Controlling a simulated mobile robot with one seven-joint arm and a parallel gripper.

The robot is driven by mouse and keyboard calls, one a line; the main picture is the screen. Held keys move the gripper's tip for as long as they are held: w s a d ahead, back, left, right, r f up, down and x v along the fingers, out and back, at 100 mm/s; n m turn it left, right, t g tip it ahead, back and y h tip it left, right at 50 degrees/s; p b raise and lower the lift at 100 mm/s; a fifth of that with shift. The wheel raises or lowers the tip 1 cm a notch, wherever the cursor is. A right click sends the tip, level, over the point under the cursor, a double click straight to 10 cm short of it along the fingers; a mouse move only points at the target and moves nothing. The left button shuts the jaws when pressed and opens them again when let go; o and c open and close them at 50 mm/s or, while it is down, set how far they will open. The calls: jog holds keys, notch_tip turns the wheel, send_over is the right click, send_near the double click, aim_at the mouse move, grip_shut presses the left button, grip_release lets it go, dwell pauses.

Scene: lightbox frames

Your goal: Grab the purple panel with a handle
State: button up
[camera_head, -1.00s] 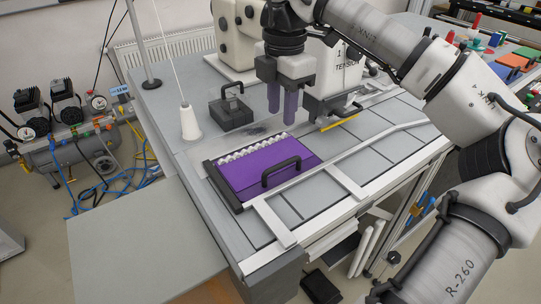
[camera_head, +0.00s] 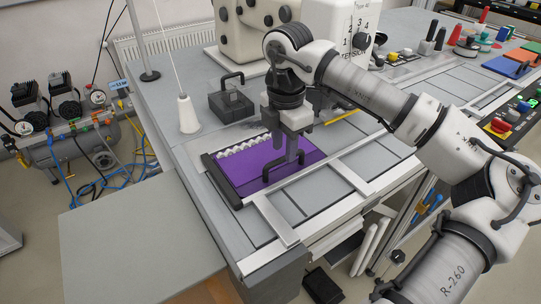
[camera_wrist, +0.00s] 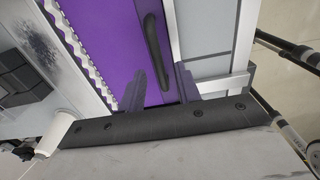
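The purple panel (camera_head: 245,170) lies flat in the worktop of the sewing table, with a white scalloped strip along its far edge. Its black bar handle (camera_wrist: 151,45) runs lengthwise in the wrist view; in the head view my gripper partly hides it. My gripper (camera_head: 290,154) points down over the panel at the handle. In the wrist view my gripper (camera_wrist: 159,85) has its two fingers apart, one on each side of the handle's line. Whether the fingers touch the handle cannot be told.
A white thread cone (camera_head: 188,114) stands left of the panel, and a dark block with a handle (camera_head: 232,104) sits behind it. The white sewing machine (camera_head: 252,30) rises at the back. Metal rails (camera_head: 330,160) run along the worktop to the right.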

jog(key=shift+w+d+f+p, duration=0.1)
jog(key=shift+f+p, duration=0.3)
jog(key=shift+f, duration=0.75)
jog(key=shift+w+d+f+p, duration=0.1)
jog(key=shift+f+p, duration=0.25)
jog(key=shift+f, duration=0.8)
grip_shut()
